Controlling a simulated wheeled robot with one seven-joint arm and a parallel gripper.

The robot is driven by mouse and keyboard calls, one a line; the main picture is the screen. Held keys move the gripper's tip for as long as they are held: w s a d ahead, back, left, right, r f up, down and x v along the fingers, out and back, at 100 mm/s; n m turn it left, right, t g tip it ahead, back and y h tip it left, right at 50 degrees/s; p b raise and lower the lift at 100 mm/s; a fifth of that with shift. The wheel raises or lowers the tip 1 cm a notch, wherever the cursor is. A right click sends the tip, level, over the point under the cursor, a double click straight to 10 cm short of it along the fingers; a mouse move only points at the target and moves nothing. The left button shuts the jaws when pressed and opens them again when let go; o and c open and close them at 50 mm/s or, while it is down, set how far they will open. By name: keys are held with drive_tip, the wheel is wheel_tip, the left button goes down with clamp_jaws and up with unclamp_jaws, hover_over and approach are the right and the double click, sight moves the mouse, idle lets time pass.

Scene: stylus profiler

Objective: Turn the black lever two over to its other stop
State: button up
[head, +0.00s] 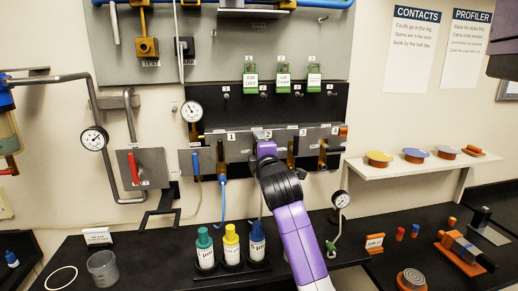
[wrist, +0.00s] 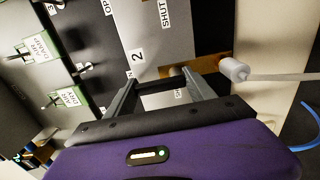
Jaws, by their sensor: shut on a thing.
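The panel of numbered black levers runs across the middle of the head view. My purple gripper (head: 264,140) is at the plate marked 2 (head: 268,134) and covers most of lever two there. In the wrist view the label 2 (wrist: 137,56) and a brass-coloured part (wrist: 180,71) show just past the fingers. My gripper's fingers (wrist: 162,84) are shut on black lever two, seen as a dark bar (wrist: 162,87) between them. The lever's exact angle is hard to tell.
Black lever one (head: 221,152) is to the left; lever three (head: 292,148) and lever four (head: 323,154) are close on the right. A white fitting (wrist: 233,70) with a pale tube is near the fingers. Bottles (head: 231,247) stand on the bench below.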

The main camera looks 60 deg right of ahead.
drive_tip(key=o, duration=1.4)
drive_tip(key=b+v, duration=0.2)
drive_tip(key=v, duration=0.5)
drive_tip(key=shift+s+a, duration=0.25)
drive_tip(key=shift+a, duration=0.05)
